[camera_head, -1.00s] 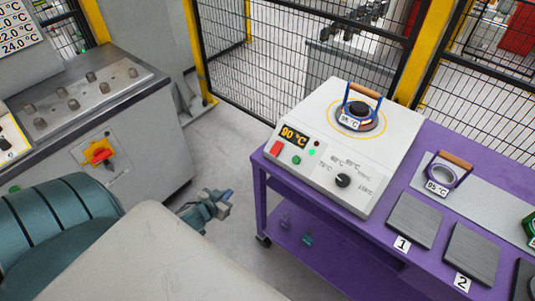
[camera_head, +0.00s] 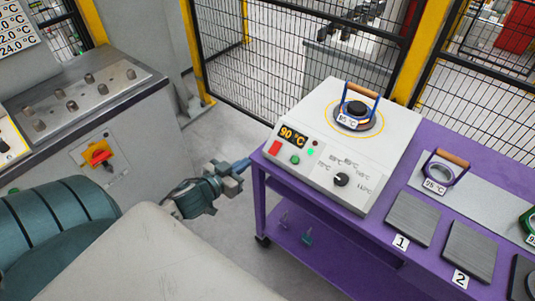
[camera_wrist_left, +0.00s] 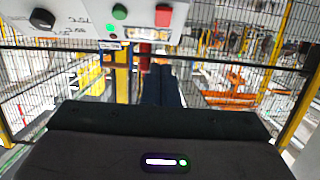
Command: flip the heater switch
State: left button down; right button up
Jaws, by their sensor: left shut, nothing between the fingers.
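The heater (camera_head: 320,110) is a white box with a sloped front panel on a purple cart. Its panel has an orange 90 °C display (camera_head: 292,135), a red square switch (camera_head: 276,147), a green button (camera_head: 295,160), a lit green lamp and a black knob (camera_head: 341,180). A blue ring with a handle (camera_head: 350,105) sits on its hot plate. My left gripper (camera_head: 245,165) is shut and empty, left of the panel and apart from it. In the left wrist view its fingers (camera_wrist_left: 162,85) point toward the red switch (camera_wrist_left: 164,15). My right gripper is not in view.
The purple cart (camera_head: 262,195) carries dark pads marked 1 and 2 and another ring with a handle (camera_head: 440,173). A grey cabinet with a red rotary switch (camera_head: 100,155) stands at left. Black mesh fence (camera_head: 290,50) is behind.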

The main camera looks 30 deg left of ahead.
pick_arm(q)
send_near(275, 149)
jog(key=w+r, duration=0.2)
jog(key=w, duration=0.2)
jog(key=shift+w+d+f+b, duration=0.15)
jog(key=shift+w+f, duration=0.15)
jog(key=shift+f, duration=0.25)
jog(key=shift+w+d+f+b, duration=0.1)
jog(key=shift+w+f+b, duration=0.15)
jog(key=shift+f, duration=0.25)
jog(key=shift+w+d+f+b, duration=0.1)
jog(key=shift+w+f, duration=0.2)
jog(key=shift+f, duration=0.25)
